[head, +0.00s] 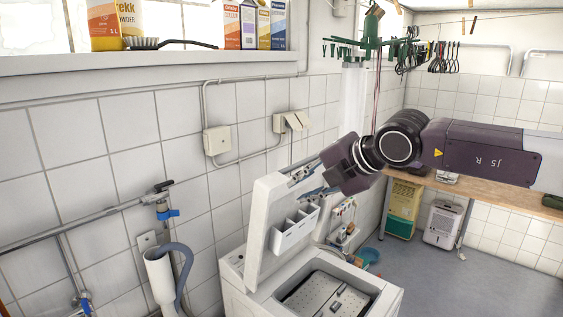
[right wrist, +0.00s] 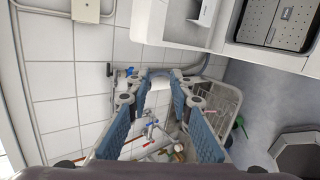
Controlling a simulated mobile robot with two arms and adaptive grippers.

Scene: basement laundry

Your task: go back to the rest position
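My right arm comes in from the right in the head view. Its gripper (head: 308,182) is raised beside the open lid (head: 262,232) of a white top-loading washing machine (head: 240,285). Whether the fingers touch the lid's upper edge cannot be told. In the right wrist view my right gripper (right wrist: 159,82) is open, with its two blue-padded fingers apart and nothing held between them. Behind the fingers are the tiled wall and pipes. My left gripper is not in view.
A windowsill (head: 150,65) with cartons and a brush is at the upper left. Taps and a grey hose (head: 180,270) are on the left wall. A green hanger rack (head: 370,42) hangs above my right arm. A wooden table (head: 470,192) stands behind. Grey floor (head: 480,275) is clear at the right.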

